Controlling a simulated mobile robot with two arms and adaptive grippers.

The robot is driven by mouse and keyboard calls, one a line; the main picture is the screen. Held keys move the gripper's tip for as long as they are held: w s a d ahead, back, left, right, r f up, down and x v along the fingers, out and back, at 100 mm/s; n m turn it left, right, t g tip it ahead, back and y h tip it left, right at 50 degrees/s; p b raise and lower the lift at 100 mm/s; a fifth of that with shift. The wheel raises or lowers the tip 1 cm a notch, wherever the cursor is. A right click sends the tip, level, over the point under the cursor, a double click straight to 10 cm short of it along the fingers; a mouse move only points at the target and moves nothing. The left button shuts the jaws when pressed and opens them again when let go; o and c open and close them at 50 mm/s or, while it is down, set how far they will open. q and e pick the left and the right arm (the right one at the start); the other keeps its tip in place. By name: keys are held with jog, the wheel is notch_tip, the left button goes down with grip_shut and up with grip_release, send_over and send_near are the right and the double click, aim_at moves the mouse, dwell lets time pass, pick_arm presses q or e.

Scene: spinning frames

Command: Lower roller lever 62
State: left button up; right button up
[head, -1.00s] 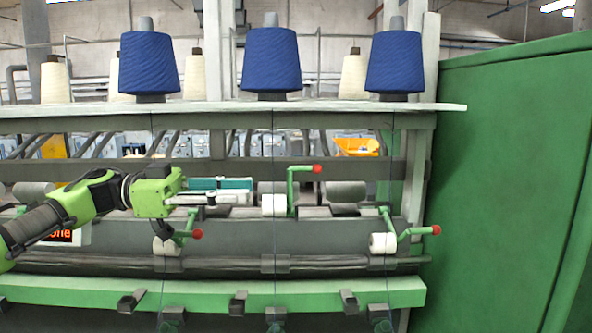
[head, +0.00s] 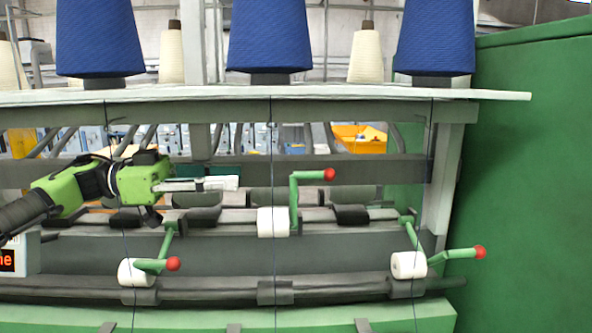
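Three green roller levers with red knobs show in the head view; I can read no numbers on them. The middle lever (head: 294,204) is raised, its red knob (head: 330,174) pointing right above a white bobbin (head: 273,222). The left lever (head: 167,243) and the right lever (head: 437,259) are down, with their knobs beside white bobbins low on the machine. My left gripper (head: 232,183) points right, to the left of the raised lever, its pale fingertips apart from it at about knob height. Its finger opening is not clear from this side. My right gripper is not in view.
A pale shelf (head: 300,95) with large blue yarn cones (head: 270,38) runs above the levers. Dark thread lines hang down in front of the machine. A tall green cabinet (head: 530,170) closes off the right side. A green rail (head: 250,316) runs along the bottom.

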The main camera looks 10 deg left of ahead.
pick_arm(q)
jog(key=p, duration=0.3)
send_near(302, 176)
jog(key=d, duration=0.3)
jog(key=shift+w+d+r, duration=0.2)
jog(key=shift+d+r, duration=0.1)
jog(key=d, duration=0.1)
jog(key=w+d+p, duration=0.1)
jog(key=d, duration=0.1)
jog(key=shift+w+f, duration=0.25)
jog(key=shift+w, duration=0.05)
jog(key=shift+w+d+f+p, duration=0.15)
jog(key=shift+d+p, duration=0.1)
jog(key=shift+d, duration=0.3)
jog(key=shift+w+d+r+p, duration=0.1)
jog(key=shift+w+d+p, duration=0.15)
jog(key=shift+d, duration=0.25)
jog(key=shift+s+d, duration=0.1)
jog(key=shift+d, duration=0.35)
jog(key=shift+f, duration=0.1)
grip_shut()
jog(key=shift+s, duration=0.1)
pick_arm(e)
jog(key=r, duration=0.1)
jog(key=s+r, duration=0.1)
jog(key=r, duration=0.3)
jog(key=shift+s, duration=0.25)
